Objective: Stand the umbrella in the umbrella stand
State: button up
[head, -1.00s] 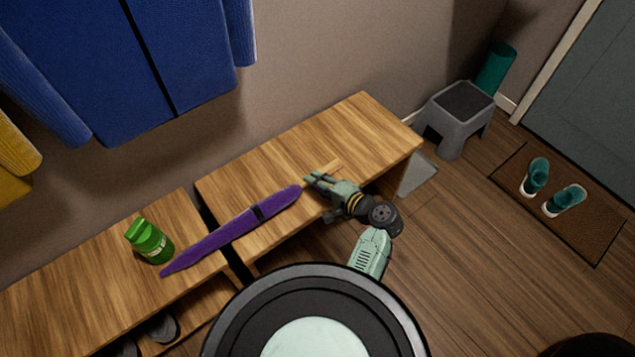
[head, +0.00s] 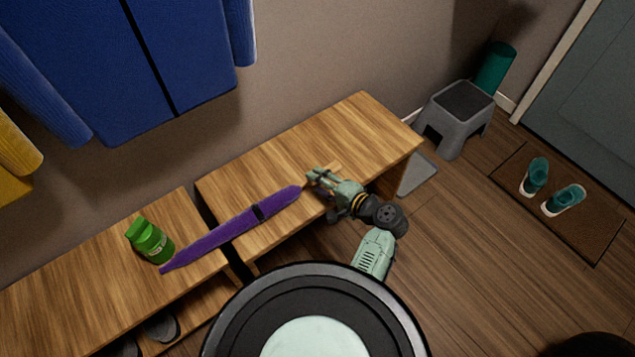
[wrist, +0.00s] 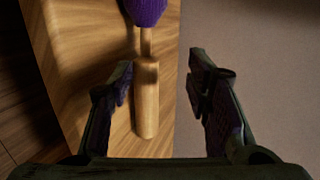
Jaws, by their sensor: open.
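The folded purple umbrella (head: 228,231) lies flat across the two wooden benches, with a dark band around its middle. Its wooden handle (head: 331,169) points to the right, and my gripper partly covers it in the head view. My gripper (head: 313,177) is open at the handle end. In the wrist view the handle (wrist: 146,100) runs between the open fingers (wrist: 160,88), nearer the left one, and the purple cloth (wrist: 146,10) shows at the top. I cannot tell whether a finger touches the handle. A teal cylinder (head: 495,68), perhaps the umbrella stand, stands in the back corner.
A green container (head: 150,241) stands on the left bench close to the umbrella. A grey step stool (head: 457,112) stands in front of the teal cylinder. Teal shoes (head: 535,178) rest on a brown mat (head: 600,232) by the door.

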jog(key=v, duration=1)
jog(key=shift+s+d+b, duration=0.25)
jog(key=shift+b, duration=0.1)
